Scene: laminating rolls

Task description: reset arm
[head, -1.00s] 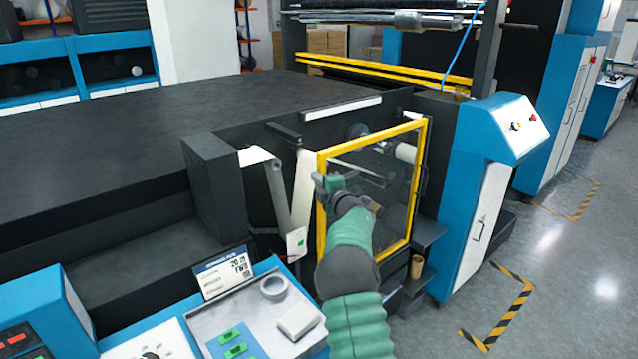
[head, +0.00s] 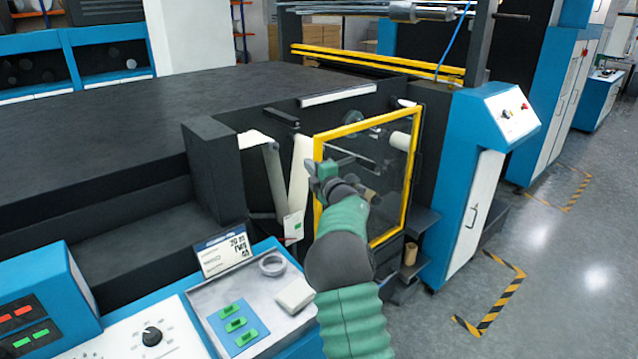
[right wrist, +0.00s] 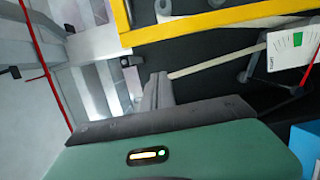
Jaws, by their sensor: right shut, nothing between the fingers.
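My right arm comes in from the bottom of the head view, with a green sleeve and a grey joint. My right gripper (head: 322,172) is shut and empty in front of the yellow-framed clear door (head: 368,128) of the laminating machine. I cannot tell from the head view whether it touches the frame. In the right wrist view the shut gripper (right wrist: 158,88) points toward the machine, with the yellow frame (right wrist: 220,30) above and to the right of it. My left gripper is not in view.
A control panel with a grey tray (head: 200,300) stands at the lower left, holding a tape roll (head: 272,264), a white block (head: 295,295) and green switches (head: 233,324). A blue cabinet (head: 480,150) stands right of the door. The floor (head: 560,270) at the right is clear.

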